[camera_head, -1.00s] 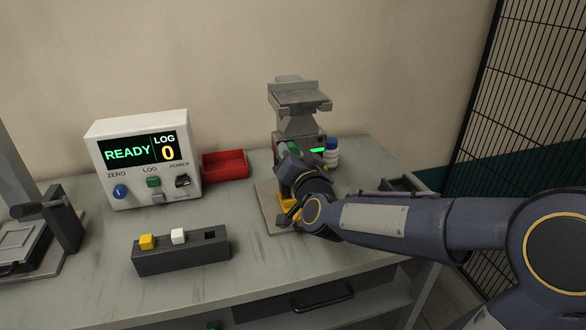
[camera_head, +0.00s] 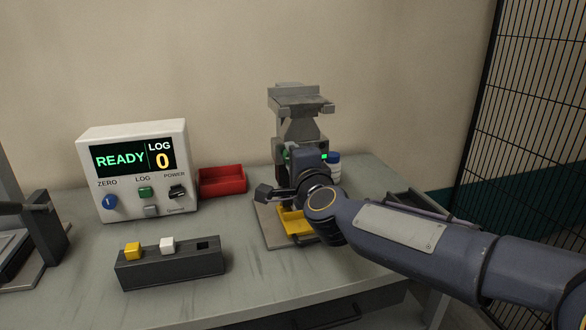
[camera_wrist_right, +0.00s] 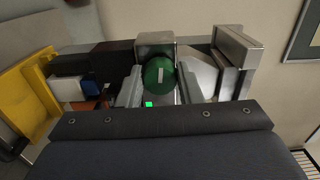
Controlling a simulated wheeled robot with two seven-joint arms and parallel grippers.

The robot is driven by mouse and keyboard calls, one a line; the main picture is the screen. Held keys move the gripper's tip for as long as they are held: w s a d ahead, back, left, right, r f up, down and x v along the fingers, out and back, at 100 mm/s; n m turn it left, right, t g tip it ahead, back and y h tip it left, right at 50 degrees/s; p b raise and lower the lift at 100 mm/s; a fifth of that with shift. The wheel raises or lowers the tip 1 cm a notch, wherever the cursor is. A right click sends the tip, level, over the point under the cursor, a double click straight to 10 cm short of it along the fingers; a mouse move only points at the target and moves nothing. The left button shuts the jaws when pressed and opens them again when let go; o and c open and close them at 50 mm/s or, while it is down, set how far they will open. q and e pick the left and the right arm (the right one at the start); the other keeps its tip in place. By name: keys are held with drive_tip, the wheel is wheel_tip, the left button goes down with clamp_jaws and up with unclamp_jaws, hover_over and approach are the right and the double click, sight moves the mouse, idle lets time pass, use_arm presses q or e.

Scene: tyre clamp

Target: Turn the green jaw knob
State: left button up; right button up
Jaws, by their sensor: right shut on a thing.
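The green jaw knob (camera_wrist_right: 158,74), round with a pale mark across its face, sits between the two grey fingers of my right gripper (camera_wrist_right: 158,86) in the right wrist view. The gripper is shut on the knob. The mark stands nearly upright in that view. In the head view my right gripper (camera_head: 292,160) is up against the front of the grey clamp machine (camera_head: 300,128), and my wrist hides most of the knob. A small green light (camera_head: 324,156) shows beside the wrist.
A yellow part (camera_head: 296,222) lies at the clamp's base. The READY box (camera_head: 140,194), showing log 0, a red tray (camera_head: 222,181) and a dark block holder (camera_head: 170,268) stand left. A wire fence (camera_head: 530,110) is right.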

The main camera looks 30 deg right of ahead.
drive_tip(key=shift+m+b, duration=1.9)
drive_tip(key=shift+m, duration=2.3)
drive_tip(key=o, duration=1)
